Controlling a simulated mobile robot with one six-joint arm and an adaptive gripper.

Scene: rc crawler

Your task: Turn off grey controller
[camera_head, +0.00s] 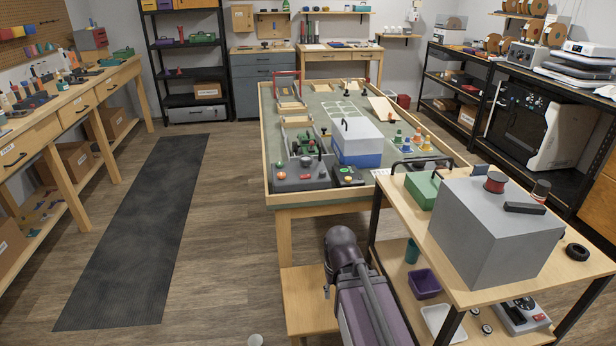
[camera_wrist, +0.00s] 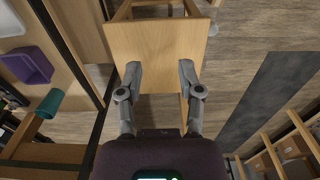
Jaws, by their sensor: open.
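A grey controller (camera_head: 302,174) sits at the near left corner of the green-topped table (camera_head: 325,197). It has a red button, an orange-red knob and a dark stick; its switch positions are too small to read. A second grey controller (camera_head: 522,316) with a red button lies on the lower shelf of the cart at right. My gripper (camera_wrist: 160,78) is open and empty in the wrist view, its fingers spread above a wooden stool-like top (camera_wrist: 160,48). In the head view my arm stands in front of the table, apart from both controllers, and mostly hides the gripper.
A dark control box (camera_head: 347,176) and a blue-and-white cooler (camera_head: 358,143) stand beside the table's controller. The wooden cart (camera_head: 480,285) with a large grey box (camera_head: 495,230) stands close on the right. The floor with the dark mat (camera_head: 145,230) is clear at left.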

